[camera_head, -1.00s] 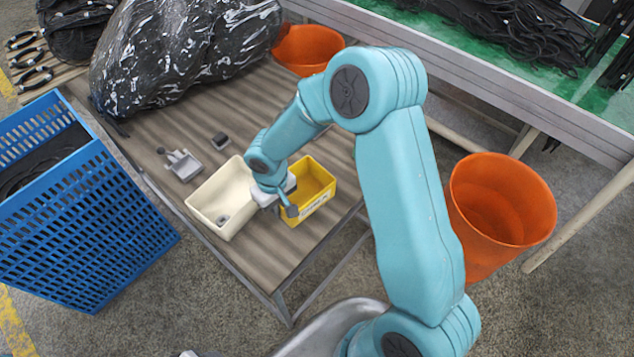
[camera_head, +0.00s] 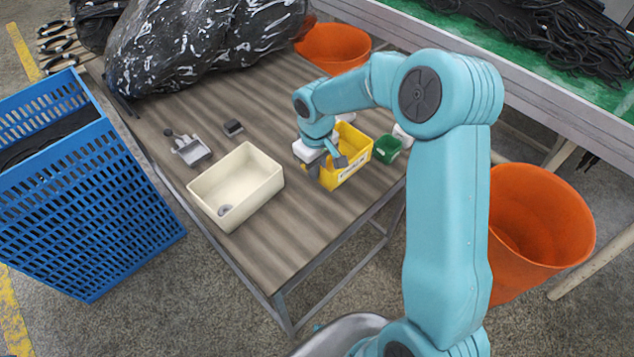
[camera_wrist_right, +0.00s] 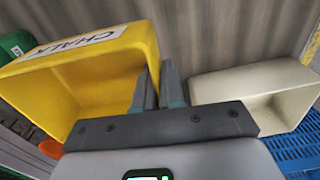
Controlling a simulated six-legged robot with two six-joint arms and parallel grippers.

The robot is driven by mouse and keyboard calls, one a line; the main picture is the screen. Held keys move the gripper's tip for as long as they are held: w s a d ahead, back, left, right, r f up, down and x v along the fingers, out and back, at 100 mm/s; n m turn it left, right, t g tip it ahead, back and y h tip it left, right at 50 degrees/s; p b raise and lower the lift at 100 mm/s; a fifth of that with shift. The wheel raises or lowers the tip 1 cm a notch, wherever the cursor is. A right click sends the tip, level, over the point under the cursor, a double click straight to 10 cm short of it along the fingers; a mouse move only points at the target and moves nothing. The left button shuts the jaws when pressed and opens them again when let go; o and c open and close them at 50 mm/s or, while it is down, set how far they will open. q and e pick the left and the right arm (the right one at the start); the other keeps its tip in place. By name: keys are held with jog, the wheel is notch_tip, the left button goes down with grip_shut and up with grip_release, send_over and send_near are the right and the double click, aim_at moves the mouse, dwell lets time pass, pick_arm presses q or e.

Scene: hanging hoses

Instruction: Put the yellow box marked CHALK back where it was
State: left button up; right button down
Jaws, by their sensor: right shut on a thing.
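The yellow box (camera_head: 360,160) is open-topped and stands toward the right side of the wooden table, right of the cream bin. My right gripper (camera_head: 328,166) is shut on the box's wall on the side facing the cream bin. In the right wrist view the box (camera_wrist_right: 95,85) fills the left, with the word CHALK on its wall, and the fingers (camera_wrist_right: 160,88) are at its near wall edge. I cannot tell whether the box touches the table or hangs just above it. My left gripper is not in view.
The cream bin (camera_head: 262,190) stands left of the box, with bare tabletop between. A green container (camera_head: 387,150) sits close to the box's right. A grey fixture (camera_head: 190,150) and small dark block (camera_head: 233,128) lie behind the bin. A black bag (camera_head: 200,45) covers the back.

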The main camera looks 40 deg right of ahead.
notch_tip(320, 180, down, 2)
jog(key=shift+w+d, duration=0.1)
notch_tip(320, 180, down, 4)
jog(key=shift+f, duration=0.2)
jog(key=shift+r, duration=0.1)
jog(key=shift+b, duration=0.3)
jog(key=c, duration=1.2)
grip_release()
jog(key=shift+f, duration=0.2)
jog(key=shift+c, duration=0.2)
jog(key=shift+r, duration=0.15)
jog(key=shift+r+p, duration=0.25)
jog(key=shift+p, duration=0.15)
notch_tip(320, 180, up, 12)
jog(key=shift+f, duration=0.15)
